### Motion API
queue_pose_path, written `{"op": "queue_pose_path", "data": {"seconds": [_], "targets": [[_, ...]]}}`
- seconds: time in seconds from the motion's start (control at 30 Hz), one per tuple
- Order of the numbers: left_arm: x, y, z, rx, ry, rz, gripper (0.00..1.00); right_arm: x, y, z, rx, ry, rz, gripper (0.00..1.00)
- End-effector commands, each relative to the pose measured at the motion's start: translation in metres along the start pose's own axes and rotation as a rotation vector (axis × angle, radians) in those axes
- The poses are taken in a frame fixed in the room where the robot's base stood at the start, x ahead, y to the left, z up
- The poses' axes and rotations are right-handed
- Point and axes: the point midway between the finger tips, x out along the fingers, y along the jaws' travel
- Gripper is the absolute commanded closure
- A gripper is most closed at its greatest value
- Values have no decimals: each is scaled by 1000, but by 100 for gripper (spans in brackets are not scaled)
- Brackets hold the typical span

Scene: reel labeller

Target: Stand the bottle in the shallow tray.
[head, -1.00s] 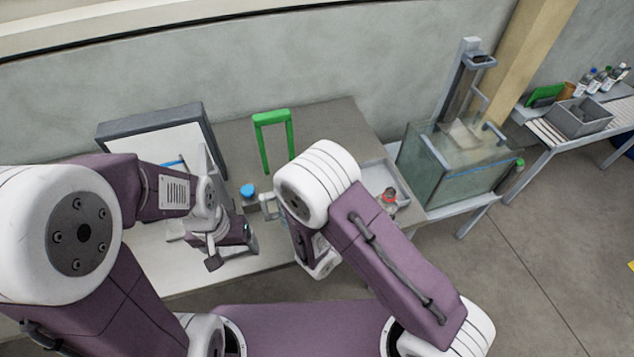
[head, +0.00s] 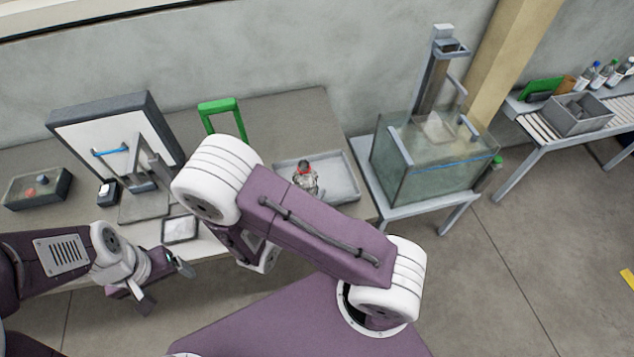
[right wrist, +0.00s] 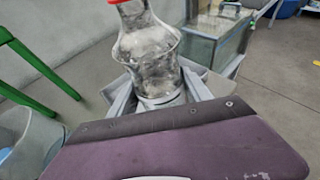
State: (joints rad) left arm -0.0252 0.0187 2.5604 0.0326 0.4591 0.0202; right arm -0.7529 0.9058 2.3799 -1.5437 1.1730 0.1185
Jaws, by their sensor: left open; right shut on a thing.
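The bottle (head: 307,180) is clear with a red band at its top. In the head view it stands upright within the outline of the shallow grey tray (head: 346,186), right of my right arm. It also fills the middle of the right wrist view (right wrist: 148,52). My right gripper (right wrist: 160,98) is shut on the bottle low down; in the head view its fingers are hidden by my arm. I cannot tell whether the bottle's base touches the tray floor. My left gripper (head: 166,284) is open and empty at the table's front edge, at lower left.
The dark-framed labeller panel (head: 85,145) stands at left, with a dark box (head: 55,190) beside it. A green frame (head: 220,106) stands behind my right arm. A glass tank (head: 400,180) is right of the table. The tray's right part is bare.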

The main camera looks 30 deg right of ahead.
Motion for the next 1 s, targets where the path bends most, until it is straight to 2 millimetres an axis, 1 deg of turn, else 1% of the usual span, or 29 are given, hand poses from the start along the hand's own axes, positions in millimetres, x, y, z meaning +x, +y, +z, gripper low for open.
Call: {"op": "queue_pose_path", "data": {"seconds": [0.03,0.17,0.4,0.5,0.6,0.73,0.83,0.87,1.0], "targets": [[-3,0,-1,0,1,0,18,3,-5,7,6,1,-14,81],[-7,0,-1,0,1,0,18,12,-21,23,22,3,-61,81],[-17,0,-2,0,0,0,18,33,-62,58,87,8,-184,81],[-21,0,-2,0,0,0,18,41,-79,69,121,9,-237,81],[-23,0,-3,0,0,0,18,46,-90,77,151,8,-276,81],[-23,0,-2,0,0,0,18,49,-94,77,158,9,-290,81],[-25,0,-3,0,0,0,18,58,-88,75,158,9,-291,81],[-26,0,-3,0,0,0,18,63,-85,74,159,9,-293,81],[-35,1,-4,0,0,0,18,101,-62,66,159,9,-293,81]]}}
